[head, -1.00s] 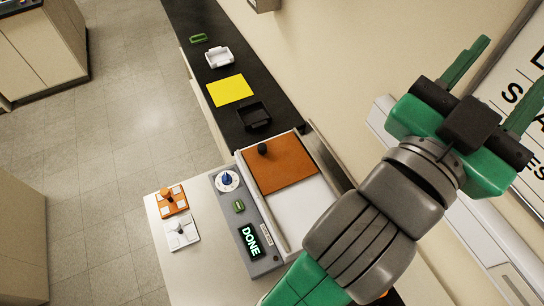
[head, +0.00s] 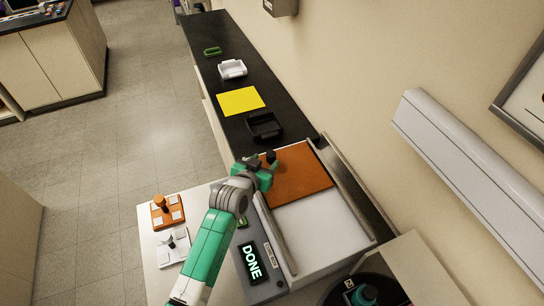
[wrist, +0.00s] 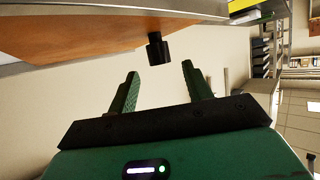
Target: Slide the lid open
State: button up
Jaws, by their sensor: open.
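The lid is a flat orange panel (head: 304,180) over the far part of the instrument's top, with a white surface bare on its near side. A black knob (head: 271,156) stands near the lid's far left corner. My gripper (head: 268,168) is beside the knob, its fingers pointing toward it. In the wrist view, the knob (wrist: 158,48) is ahead of my open gripper (wrist: 160,70), roughly centred between the fingertips and apart from them. The orange lid (wrist: 80,35) also shows there. My arm hides part of the control panel.
The instrument has a lit DONE display (head: 251,262). A black tray (head: 264,126), yellow sheet (head: 240,101), white tray (head: 232,69) and green object (head: 212,51) lie on the dark counter. A wall stands at right.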

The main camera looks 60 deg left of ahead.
aim_at(271, 156)
jog(key=b+x, duration=0.1)
jog(key=x, duration=0.5)
jog(key=shift+w+r, duration=0.1)
jog(key=shift+c, duration=0.2)
grip_shut()
jog(key=shift+d, duration=0.1)
